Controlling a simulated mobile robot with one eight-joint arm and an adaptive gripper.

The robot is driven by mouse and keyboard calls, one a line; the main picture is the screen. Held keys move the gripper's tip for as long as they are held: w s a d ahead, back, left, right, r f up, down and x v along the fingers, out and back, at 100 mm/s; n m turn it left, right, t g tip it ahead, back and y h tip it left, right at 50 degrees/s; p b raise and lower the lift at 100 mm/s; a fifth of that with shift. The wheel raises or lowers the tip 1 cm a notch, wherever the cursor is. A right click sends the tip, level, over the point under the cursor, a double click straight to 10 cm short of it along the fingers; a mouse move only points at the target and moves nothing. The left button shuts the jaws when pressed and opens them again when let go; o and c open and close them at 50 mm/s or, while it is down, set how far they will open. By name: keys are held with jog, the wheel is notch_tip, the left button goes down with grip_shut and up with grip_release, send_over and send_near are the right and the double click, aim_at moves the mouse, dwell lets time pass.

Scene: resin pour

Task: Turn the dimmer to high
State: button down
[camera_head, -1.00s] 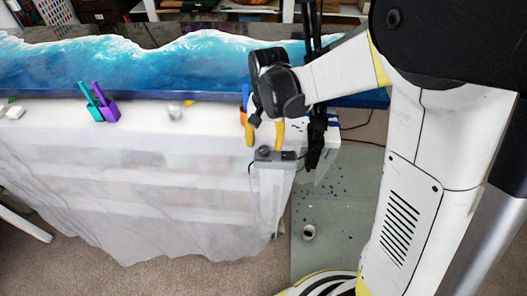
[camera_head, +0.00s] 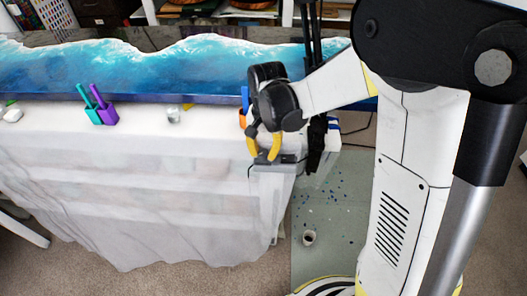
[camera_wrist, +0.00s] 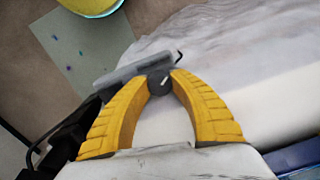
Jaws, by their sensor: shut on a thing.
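The dimmer (camera_head: 287,159) is a small grey box at the right front edge of the white-covered table. In the wrist view the dimmer (camera_wrist: 122,77) is a grey bar with a round dark knob (camera_wrist: 159,82) that bears a white mark. My gripper (camera_head: 264,158) points down at it with its yellow fingers. In the wrist view my gripper (camera_wrist: 158,76) has its two fingertips on either side of the knob, shut on it. In the head view the fingers hide most of the knob.
The white-covered table (camera_head: 150,190) carries a blue wave resin piece (camera_head: 130,70), teal and purple holders (camera_head: 102,113) and a small clear cup (camera_head: 173,116). An orange item (camera_head: 242,118) stands just left of my gripper. A roll (camera_head: 309,238) lies on the floor mat (camera_head: 335,200).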

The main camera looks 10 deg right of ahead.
jog(key=m, duration=0.3)
jog(key=shift+m, duration=0.4)
jog(key=c, duration=1.1)
grip_release()
jog(key=shift+o, duration=0.2)
